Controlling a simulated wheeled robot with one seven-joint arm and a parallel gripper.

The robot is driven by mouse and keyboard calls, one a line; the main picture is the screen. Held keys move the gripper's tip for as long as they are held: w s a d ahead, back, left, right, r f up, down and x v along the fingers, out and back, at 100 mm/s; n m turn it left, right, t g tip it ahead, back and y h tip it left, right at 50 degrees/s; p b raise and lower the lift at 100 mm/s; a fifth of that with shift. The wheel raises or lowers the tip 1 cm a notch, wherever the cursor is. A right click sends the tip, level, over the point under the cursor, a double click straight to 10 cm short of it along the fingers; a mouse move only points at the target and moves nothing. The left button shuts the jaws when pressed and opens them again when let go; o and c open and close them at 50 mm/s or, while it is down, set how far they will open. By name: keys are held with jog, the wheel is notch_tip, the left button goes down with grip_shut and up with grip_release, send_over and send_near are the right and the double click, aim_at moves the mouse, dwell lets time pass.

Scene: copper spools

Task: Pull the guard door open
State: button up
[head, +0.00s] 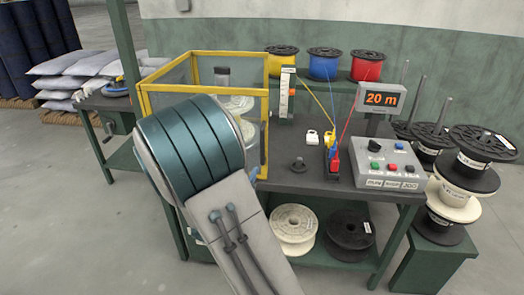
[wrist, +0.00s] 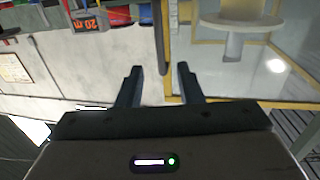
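The guard (head: 205,54) is a yellow-framed cage with see-through panels on the left half of the bench in the head view. My arm covers much of its front. Its door looks shut, but the front is too hidden to be sure. In the wrist view, a yellow frame post (wrist: 173,45) and a clear panel (wrist: 215,75) are close ahead. A thin dark upright bar (wrist: 160,40), perhaps the door handle, lies in line with the gap between my fingers. My gripper (wrist: 160,72) is open, with no visible contact. In the head view my arm hides it.
Yellow, blue and red wire spools (head: 325,64) stand at the back of the bench. A control box (head: 390,165) and a "20 m" display (head: 382,99) are on the right. Stacked spools (head: 462,175) stand at far right. Open floor lies at front left.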

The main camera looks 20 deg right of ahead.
aim_at(261, 148)
jog(key=x, duration=1.3)
jog(key=shift+w+d, duration=0.2)
jog(key=shift+d, duration=0.1)
grip_shut()
